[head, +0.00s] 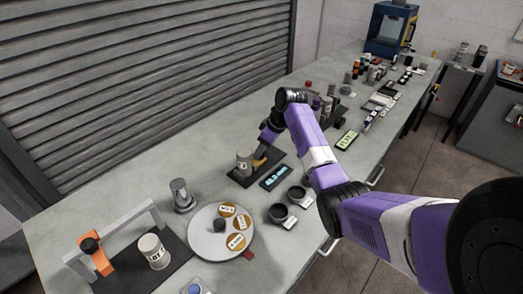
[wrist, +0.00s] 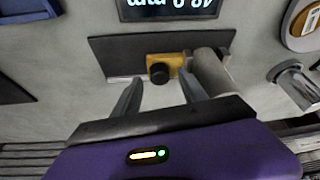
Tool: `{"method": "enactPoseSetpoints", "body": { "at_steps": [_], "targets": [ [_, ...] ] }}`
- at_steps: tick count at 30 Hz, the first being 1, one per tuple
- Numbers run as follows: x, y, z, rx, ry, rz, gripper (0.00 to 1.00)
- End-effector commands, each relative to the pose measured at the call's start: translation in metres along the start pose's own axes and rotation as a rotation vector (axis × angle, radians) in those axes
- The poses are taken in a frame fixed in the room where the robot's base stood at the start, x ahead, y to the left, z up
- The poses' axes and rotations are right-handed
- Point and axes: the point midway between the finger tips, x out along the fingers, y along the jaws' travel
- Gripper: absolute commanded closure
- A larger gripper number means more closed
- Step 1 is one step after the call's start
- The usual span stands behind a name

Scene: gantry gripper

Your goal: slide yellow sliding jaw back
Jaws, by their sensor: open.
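The yellow sliding jaw (wrist: 178,62) with a black knob (wrist: 159,73) sits on a dark base plate (wrist: 112,52) in the wrist view. A grey cylinder (wrist: 214,72) stands to its right, close against it or touching; I cannot tell which. In the head view the jaw (head: 262,157) shows partly, beside the cylinder (head: 244,163). My gripper (wrist: 161,84) is open and empty, its fingertips to either side of the knob in the picture and apart from it. In the head view my wrist hides part of the plate.
A dark display (wrist: 168,8) lies beside the plate. In the head view, a round tray (head: 200,240) with gold discs, two dark cups (head: 278,212) and a grey post (head: 182,196) stand nearby. An orange clamp (head: 97,254) on a grey frame is at front left.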

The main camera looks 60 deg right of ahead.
Motion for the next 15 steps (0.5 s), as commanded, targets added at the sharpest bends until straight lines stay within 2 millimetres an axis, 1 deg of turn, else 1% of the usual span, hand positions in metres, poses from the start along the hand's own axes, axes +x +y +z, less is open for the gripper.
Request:
{"method": "enactPoseSetpoints", "body": {
  "at_steps": [3, 5, 13, 14, 15],
  "targets": [
    [0.0090, 0.0001, -0.0001, 0.000, 0.000, 0.000, 0.50],
    [0.0112, 0.0001, -0.0001, 0.000, 0.000, 0.000, 0.50],
    [0.0126, 0.0001, -0.0003, 0.000, 0.001, 0.001, 0.50],
    [0.0126, 0.0001, -0.0003, 0.000, 0.001, 0.001, 0.56],
    [0.0126, 0.0001, -0.0003, 0.000, 0.001, 0.001, 0.63]
  ]
}}
